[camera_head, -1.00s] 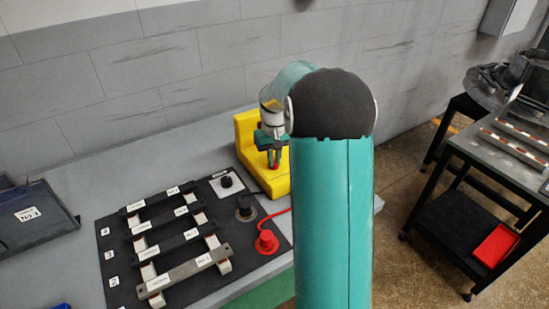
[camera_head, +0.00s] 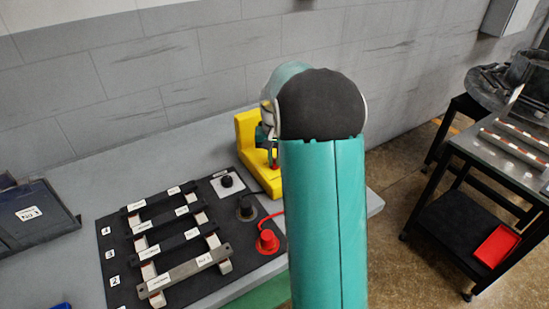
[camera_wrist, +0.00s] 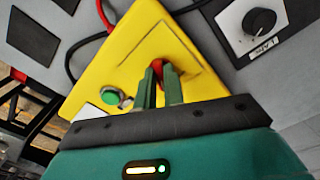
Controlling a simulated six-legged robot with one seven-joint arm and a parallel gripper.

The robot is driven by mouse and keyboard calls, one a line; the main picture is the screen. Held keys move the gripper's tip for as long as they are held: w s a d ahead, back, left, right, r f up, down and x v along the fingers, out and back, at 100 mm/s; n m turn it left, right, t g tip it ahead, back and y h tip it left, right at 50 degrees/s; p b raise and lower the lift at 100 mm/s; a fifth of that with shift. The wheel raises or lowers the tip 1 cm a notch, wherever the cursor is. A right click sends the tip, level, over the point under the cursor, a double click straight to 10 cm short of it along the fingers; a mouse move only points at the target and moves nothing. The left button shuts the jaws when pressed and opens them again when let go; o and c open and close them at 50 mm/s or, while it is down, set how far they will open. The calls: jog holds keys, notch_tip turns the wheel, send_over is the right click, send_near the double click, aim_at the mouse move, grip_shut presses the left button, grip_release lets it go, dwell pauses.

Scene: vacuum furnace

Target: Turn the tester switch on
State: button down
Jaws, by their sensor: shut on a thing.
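The yellow tester (camera_head: 258,165) stands on the bench near the wall. It also shows in the wrist view (camera_wrist: 108,72), with a round green button (camera_wrist: 110,97) on its face. A red switch (camera_wrist: 182,66) rises from the tester between and behind my fingertips. My gripper (camera_wrist: 160,80) has its two green fingers close together, shut on the red switch. Most of the grip is hidden by the fingers. In the head view, my gripper (camera_head: 270,150) is at the tester, largely covered by my own arm.
A black board (camera_head: 115,262) with several labelled bars lies left of the tester. A black knob (camera_wrist: 259,21) on a white plate and a red plug (camera_head: 267,242) with a red cable are close by. A cart (camera_head: 470,190) with a red tray stands at right.

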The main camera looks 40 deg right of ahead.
aim_at(274, 161)
jog(key=c, duration=1.5)
grip_release()
jog(key=shift+r, duration=0.1)
notch_tip(274, 161, up, 14)
